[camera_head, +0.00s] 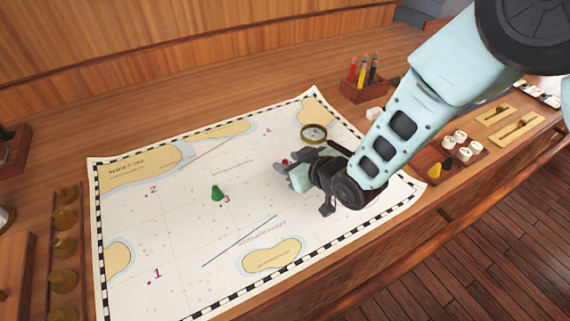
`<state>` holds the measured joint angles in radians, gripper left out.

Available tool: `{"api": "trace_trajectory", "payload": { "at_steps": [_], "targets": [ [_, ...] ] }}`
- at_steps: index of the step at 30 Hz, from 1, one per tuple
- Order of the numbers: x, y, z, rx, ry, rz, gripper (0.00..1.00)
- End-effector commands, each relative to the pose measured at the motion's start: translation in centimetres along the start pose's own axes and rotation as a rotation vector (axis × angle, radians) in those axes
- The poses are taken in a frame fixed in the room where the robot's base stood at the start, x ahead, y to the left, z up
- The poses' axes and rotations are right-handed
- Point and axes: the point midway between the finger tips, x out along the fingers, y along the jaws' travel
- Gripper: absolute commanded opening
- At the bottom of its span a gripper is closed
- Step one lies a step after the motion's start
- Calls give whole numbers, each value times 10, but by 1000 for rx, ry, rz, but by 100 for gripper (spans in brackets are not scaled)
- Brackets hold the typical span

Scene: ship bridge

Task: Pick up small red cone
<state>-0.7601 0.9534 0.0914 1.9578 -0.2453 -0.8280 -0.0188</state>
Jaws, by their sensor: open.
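A small bit of red (285,161) shows just behind my gripper on the sea chart, probably the small red cone; most of it is hidden by the gripper. My gripper (297,180) is open, low over the right half of the chart (240,178), close beside the red bit. I cannot tell whether the two touch. A green cone-like piece (217,193) stands on the chart to the left, near the mark 3.
A magnifying glass (314,132) lies just behind my gripper. A pencil box (363,88) and a small white block (374,114) stand behind my arm. A yellow piece (434,172) and white pieces (460,137) stand at right. The chart's left half is mostly clear.

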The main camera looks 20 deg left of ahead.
Motion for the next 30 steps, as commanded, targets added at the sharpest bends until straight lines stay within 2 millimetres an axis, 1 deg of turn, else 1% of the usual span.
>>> {"api": "trace_trajectory", "payload": {
  "at_steps": [1, 2, 3, 5, 6, 16, 20, 23, 26, 30],
  "targets": [
    [0, 0, 0, 0, 0, 0, 41],
    [0, 0, 0, 0, 0, 0, 38],
    [0, 0, 0, 0, 0, 0, 27],
    [0, 0, 0, 0, 0, 0, 10],
    [0, 0, 0, 0, 0, 0, 0],
    [-1, 0, 0, 0, 0, 0, 0],
    [-3, 0, -5, 0, 1, 1, 0],
    [-7, 1, -12, 0, 2, 1, 0],
    [-13, 1, -24, -1, 3, 1, 0],
    [-26, 1, -47, -2, 5, 1, 0]
  ]
}}
